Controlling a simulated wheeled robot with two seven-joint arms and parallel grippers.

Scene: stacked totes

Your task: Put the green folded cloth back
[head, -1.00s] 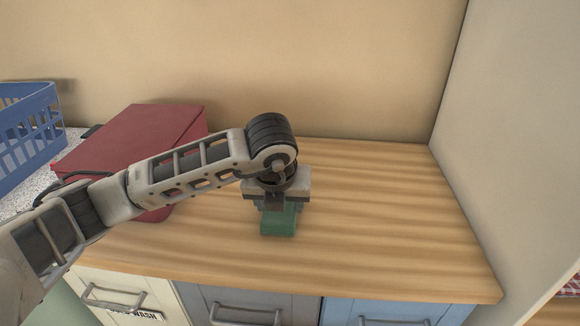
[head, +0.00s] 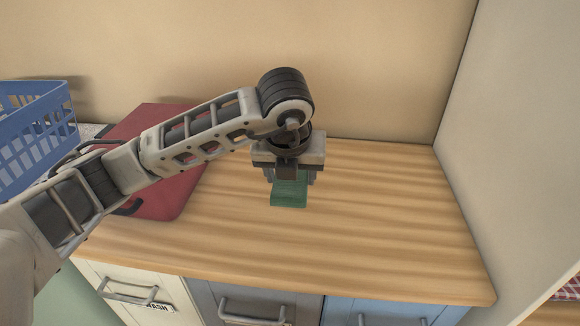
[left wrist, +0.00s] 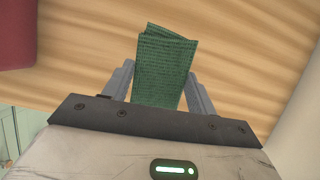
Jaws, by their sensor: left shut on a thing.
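The green folded cloth (head: 288,193) is between the fingers of my left gripper (head: 291,178), which is shut on it. In the head view the cloth hangs out below the gripper, over the wooden counter. The left wrist view shows the cloth (left wrist: 163,68) upright between both fingers, with its folded layers fanned slightly at the top. The cloth appears held above the wood; the exact gap is hard to tell. My right gripper is not in view.
A blue basket (head: 35,140) is at far left. Drawers (head: 250,308) line the front below. A pale wall panel (head: 520,140) bounds the right. The counter's right half is clear.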

